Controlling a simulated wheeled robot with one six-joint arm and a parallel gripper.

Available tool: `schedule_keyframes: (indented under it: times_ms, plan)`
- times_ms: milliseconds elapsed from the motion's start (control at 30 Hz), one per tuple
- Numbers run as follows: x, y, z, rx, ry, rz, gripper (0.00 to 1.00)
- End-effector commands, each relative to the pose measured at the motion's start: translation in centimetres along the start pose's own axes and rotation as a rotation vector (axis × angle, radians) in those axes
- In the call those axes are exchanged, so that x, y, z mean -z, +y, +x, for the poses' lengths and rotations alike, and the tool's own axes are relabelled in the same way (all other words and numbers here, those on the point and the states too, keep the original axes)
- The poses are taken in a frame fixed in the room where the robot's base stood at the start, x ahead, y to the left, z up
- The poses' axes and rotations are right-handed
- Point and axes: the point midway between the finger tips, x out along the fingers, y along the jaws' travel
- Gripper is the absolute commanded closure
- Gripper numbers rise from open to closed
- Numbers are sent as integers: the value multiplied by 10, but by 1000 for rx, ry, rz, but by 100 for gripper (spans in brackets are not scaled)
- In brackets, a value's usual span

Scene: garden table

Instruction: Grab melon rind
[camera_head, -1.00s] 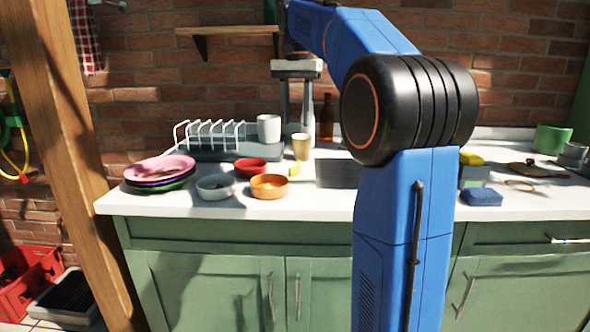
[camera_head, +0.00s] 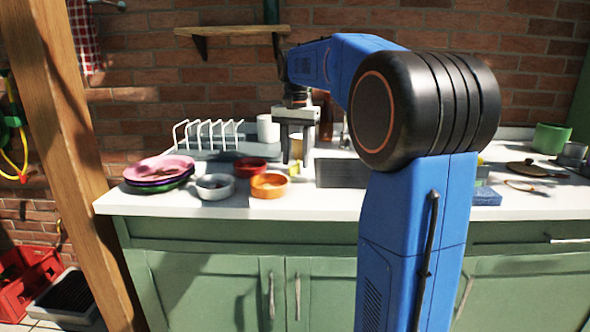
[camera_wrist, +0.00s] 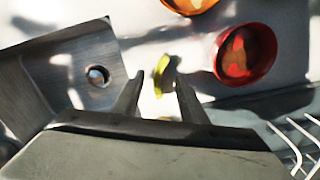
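The melon rind is a small yellow-green piece (camera_head: 294,168) on the white counter, just right of the orange bowl. In the wrist view the rind (camera_wrist: 163,77) shows between and beyond my fingertips, nearer the right finger. My gripper (camera_head: 296,161) points down above the counter, behind or over the rind in the head view. Its two fingers (camera_wrist: 160,78) are apart, and nothing is clamped between them. I cannot tell the exact height of the fingertips above the rind.
An orange bowl (camera_head: 270,185), a red bowl (camera_head: 250,167) and a grey bowl (camera_head: 215,187) stand left of the rind. A grey basin (camera_head: 340,174) is close on the right. A dish rack (camera_head: 208,141) and a white cup (camera_head: 267,129) are behind. Stacked plates (camera_head: 158,168) sit far left.

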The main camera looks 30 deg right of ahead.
Motion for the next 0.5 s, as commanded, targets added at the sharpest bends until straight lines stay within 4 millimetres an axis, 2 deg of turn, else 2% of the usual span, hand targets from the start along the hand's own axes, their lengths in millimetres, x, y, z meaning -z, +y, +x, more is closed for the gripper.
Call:
schedule_keyframes:
  times_ms: [100, 333, 367, 500]
  plan:
    - [0, 0, 7, 1, 1, 0, 61]
    - [0, 0, 8, 1, 1, 0, 61]
    - [0, 0, 8, 1, 1, 0, 66]
    - [0, 0, 8, 1, 1, 0, 99]
